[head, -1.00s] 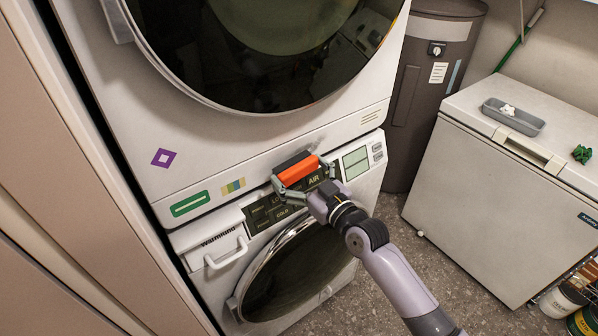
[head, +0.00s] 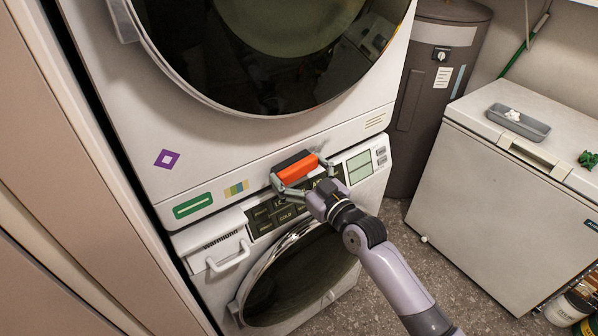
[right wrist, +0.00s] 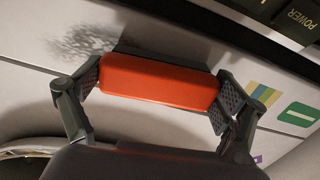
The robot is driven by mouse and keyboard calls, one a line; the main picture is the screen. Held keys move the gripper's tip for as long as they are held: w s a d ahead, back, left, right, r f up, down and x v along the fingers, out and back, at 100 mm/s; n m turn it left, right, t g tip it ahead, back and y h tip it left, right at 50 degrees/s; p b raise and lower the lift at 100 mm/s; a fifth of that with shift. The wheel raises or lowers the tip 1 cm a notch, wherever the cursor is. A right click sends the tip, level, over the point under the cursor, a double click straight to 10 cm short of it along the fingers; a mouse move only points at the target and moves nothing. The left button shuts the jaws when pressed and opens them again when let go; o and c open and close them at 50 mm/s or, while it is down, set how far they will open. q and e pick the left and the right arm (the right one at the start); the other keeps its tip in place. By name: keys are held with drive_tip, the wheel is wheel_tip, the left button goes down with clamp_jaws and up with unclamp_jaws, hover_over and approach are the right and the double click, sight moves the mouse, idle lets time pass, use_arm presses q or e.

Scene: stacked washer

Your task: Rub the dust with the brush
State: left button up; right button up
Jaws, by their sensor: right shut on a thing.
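The brush (head: 298,169) has an orange back and a dark underside. My right gripper (head: 296,178) is shut on it, one finger at each end, and holds it against or very near the lower front of the upper machine. The brush fills the middle of the right wrist view (right wrist: 160,82) between both fingers (right wrist: 158,95). The dust (right wrist: 85,42) is a grey speckled smudge on the white panel, just beyond the brush's left end in that view. In the head view a faint grey patch of dust (head: 318,141) shows just above the brush. My left gripper is not in view.
The stacked washer (head: 215,170) has a control panel (head: 290,211) below the brush and a handled drawer (head: 226,257) at left. A white chest (head: 500,200) with a grey tray (head: 518,122) stands at right. A dark cylindrical tank (head: 428,100) stands behind. Grey floor lies between.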

sight(313, 168)
drive_tip(key=shift+w+d+f+b, duration=0.15)
drive_tip(key=shift+w+d+b, duration=0.6)
drive_tip(key=shift+d+b, duration=0.3)
drive_tip(key=shift+w+d, duration=0.2)
drive_tip(key=shift+d, duration=0.2)
drive_tip(key=w+d+b, duration=0.1)
drive_tip(key=d+b, duration=0.1)
drive_tip(key=shift+w+b, duration=0.3)
drive_tip(key=d+b, duration=0.1)
drive_tip(key=w+d+b, duration=0.1)
drive_tip(key=b, duration=0.1)
drive_tip(key=shift+w+d, duration=0.1)
drive_tip(key=shift+w, duration=0.2)
drive_tip(key=shift+w+d+b, duration=0.5)
drive_tip(key=shift+d+b, duration=0.1)
drive_tip(key=shift+b, duration=0.05)
drive_tip(key=d+b, duration=0.1)
drive_tip(key=b, duration=0.1)
drive_tip(key=w+d+b, duration=0.1)
drive_tip(key=shift+w+b, duration=0.25)
drive_tip(key=shift+b, duration=0.1)
drive_tip(key=shift+w+d+b, duration=0.25)
drive_tip(key=shift+d+b, duration=0.1)
drive_tip(key=shift+b, duration=0.2)
drive_tip(key=shift+r, duration=0.2)
